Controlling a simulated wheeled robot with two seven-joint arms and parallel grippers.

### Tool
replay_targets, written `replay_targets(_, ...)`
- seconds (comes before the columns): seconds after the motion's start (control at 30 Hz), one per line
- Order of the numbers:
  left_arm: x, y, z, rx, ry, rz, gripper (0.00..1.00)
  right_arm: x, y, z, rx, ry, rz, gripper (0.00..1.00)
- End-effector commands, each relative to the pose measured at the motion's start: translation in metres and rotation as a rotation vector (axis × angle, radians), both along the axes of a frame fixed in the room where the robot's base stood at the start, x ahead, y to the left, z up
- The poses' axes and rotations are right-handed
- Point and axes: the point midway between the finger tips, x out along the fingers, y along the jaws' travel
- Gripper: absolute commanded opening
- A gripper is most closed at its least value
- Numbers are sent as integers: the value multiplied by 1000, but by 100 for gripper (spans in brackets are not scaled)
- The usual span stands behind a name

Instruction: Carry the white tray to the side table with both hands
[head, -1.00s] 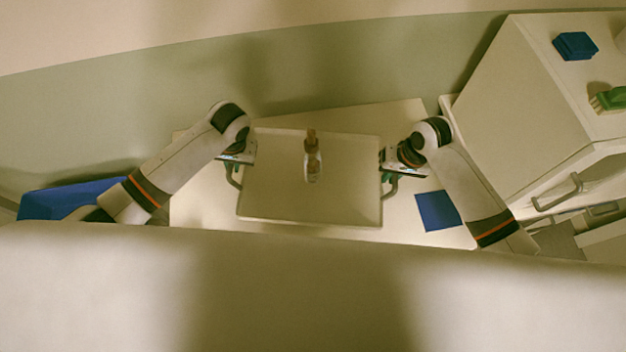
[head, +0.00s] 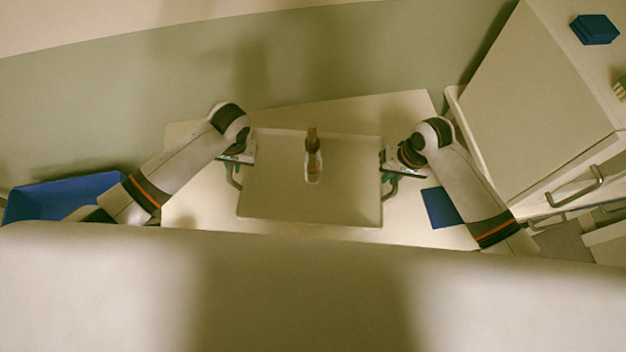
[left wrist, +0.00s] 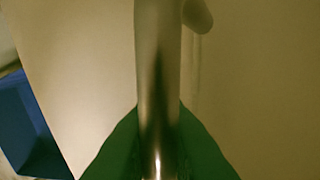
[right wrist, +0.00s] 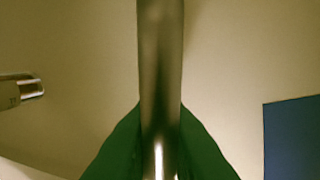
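The white tray (head: 270,195) is in the middle of the head view, over a pale table (head: 192,200). It looks level; the gap beneath it cannot be judged. A small bottle with a brown top (head: 313,165) is on the tray and also shows in the right wrist view (right wrist: 20,90). My left gripper (head: 234,174) is shut on the tray's left handle (left wrist: 158,70). My right gripper (head: 389,180) is shut on the right handle (right wrist: 160,70). Green fingers clasp the metal bar in both wrist views.
A blue square (head: 440,208) lies on the table right of the tray. A blue bin (head: 65,195) is at the left. A pale cabinet (head: 535,105) with handles stands at the right, and a blue block (head: 595,29) is at the top right.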

Motion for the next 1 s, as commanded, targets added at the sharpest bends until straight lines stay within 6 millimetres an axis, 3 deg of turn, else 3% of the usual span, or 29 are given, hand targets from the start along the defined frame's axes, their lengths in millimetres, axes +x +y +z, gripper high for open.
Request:
replay_targets(0.03, 0, 2, 1, 3, 1, 2, 21, 0, -2, 0, -4, 0, -2, 20)
replay_targets(0.13, 0, 1, 1, 2, 1, 1, 34, 0, -1, 0, -3, 1, -1, 34)
replay_targets(0.47, 0, -1, 4, -1, 0, 0, 34, 0, 0, 1, -1, 1, 0, 34)
replay_targets(0.57, 1, -3, 15, -2, -3, -1, 34, 0, 0, 1, -1, 1, 0, 34)
replay_targets(1.0, 1, -20, 101, -1, -3, -1, 34, 0, 0, 1, 0, 1, 0, 34)
